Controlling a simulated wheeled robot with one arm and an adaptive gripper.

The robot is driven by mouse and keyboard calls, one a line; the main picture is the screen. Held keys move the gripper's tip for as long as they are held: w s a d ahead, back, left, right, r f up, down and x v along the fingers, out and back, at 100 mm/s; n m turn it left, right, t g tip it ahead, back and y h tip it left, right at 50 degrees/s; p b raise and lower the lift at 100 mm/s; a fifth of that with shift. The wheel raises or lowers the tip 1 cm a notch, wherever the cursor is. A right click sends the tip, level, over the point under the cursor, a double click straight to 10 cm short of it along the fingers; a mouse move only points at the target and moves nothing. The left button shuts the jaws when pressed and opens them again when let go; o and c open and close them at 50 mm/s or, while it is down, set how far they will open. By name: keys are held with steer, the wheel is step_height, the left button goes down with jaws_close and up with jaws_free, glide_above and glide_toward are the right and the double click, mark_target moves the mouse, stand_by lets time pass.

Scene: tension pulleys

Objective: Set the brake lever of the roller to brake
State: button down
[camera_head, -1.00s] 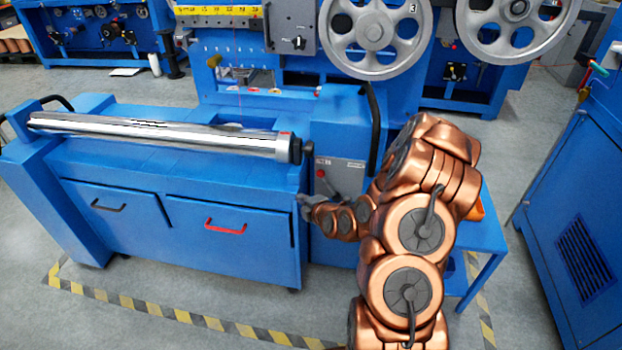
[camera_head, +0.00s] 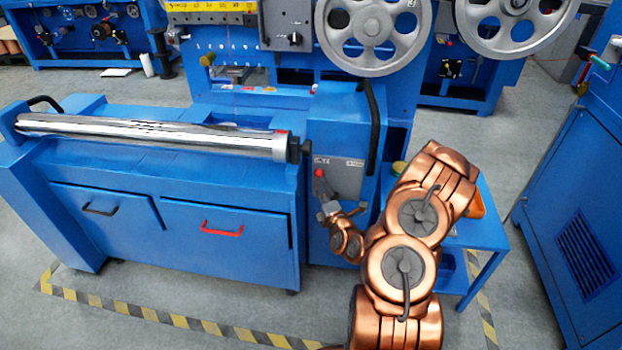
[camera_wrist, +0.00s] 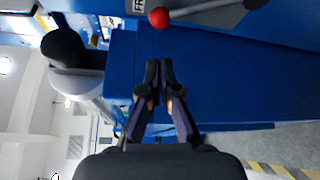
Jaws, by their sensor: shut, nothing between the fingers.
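The brake lever, with a red knob (camera_head: 319,172), is on the blue machine's grey panel. It also shows at the top of the wrist view as a red ball (camera_wrist: 159,17) on a grey rod, beside a label of which only "FR" is readable. In the head view the knob is just below the left of two labels. The metal roller (camera_head: 150,132) lies across the blue bench to the left. My gripper (camera_wrist: 159,70) is shut and empty, its tips apart from the knob. In the head view my wrist partly hides the lower lever.
The blue bench with a red-handled drawer (camera_head: 223,228) stands left of my arm. A black curved handle (camera_head: 374,125) rises behind the panel. A small blue table (camera_head: 480,235) is to the right.

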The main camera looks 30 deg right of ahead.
steer(key=shift+w+f+b, duration=0.15)
steer(key=shift+b, duration=0.35)
steer(key=b, duration=0.2)
steer(key=w+b, duration=0.1)
steer(key=b, duration=0.2)
steer(key=shift+w+d+f, duration=0.15)
steer(key=shift+d+f, duration=0.1)
steer(key=shift+w+b, duration=0.25)
steer(key=shift+b, duration=1)
steer(key=shift+w+r+b, duration=0.1)
steer(key=shift+w+b, duration=0.1)
steer(key=shift+b, duration=0.9)
steer(key=b+x, duration=0.2)
steer(key=b, duration=0.2)
steer(key=shift+w, duration=0.2)
